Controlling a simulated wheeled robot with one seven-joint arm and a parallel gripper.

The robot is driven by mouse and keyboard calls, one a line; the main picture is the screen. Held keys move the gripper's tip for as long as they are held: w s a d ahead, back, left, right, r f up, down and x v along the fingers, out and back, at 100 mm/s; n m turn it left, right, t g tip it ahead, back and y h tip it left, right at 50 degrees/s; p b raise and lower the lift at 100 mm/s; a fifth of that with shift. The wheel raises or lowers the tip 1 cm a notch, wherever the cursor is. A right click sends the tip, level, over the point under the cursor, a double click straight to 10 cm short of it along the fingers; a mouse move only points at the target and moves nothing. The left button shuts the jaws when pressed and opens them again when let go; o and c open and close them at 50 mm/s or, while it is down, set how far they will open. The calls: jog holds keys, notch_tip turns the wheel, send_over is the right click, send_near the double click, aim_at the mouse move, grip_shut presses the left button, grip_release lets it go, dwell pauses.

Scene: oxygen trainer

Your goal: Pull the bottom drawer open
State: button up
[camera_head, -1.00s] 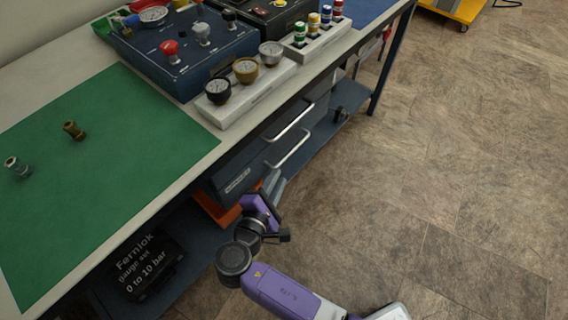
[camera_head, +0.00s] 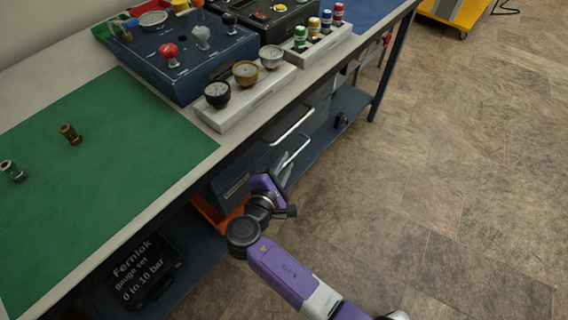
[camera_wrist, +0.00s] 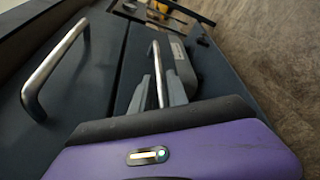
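The bottom drawer (camera_head: 238,184) is a dark blue-grey front under the bench and looks shut. Its metal bar handle (camera_head: 298,152) is partly hidden by my gripper in the head view. In the wrist view the same handle (camera_wrist: 154,58) runs between my two grey fingertips. My gripper (camera_wrist: 159,76) is open around the bar, with a finger on each side and small gaps showing; contact cannot be told. In the head view my gripper (camera_head: 282,168) is at the near end of this handle. The upper drawer's handle (camera_head: 291,127) also shows at left in the wrist view (camera_wrist: 55,65).
The bench top (camera_head: 190,186) overhangs the drawers, with gauges (camera_head: 245,73) above. A black gauge-set case (camera_head: 146,268) and an orange item (camera_head: 207,211) are on the lower shelf. A bench leg (camera_head: 391,64) stands further back. The floor (camera_head: 440,180) at right is clear.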

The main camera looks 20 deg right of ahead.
grip_shut()
dwell(1.4)
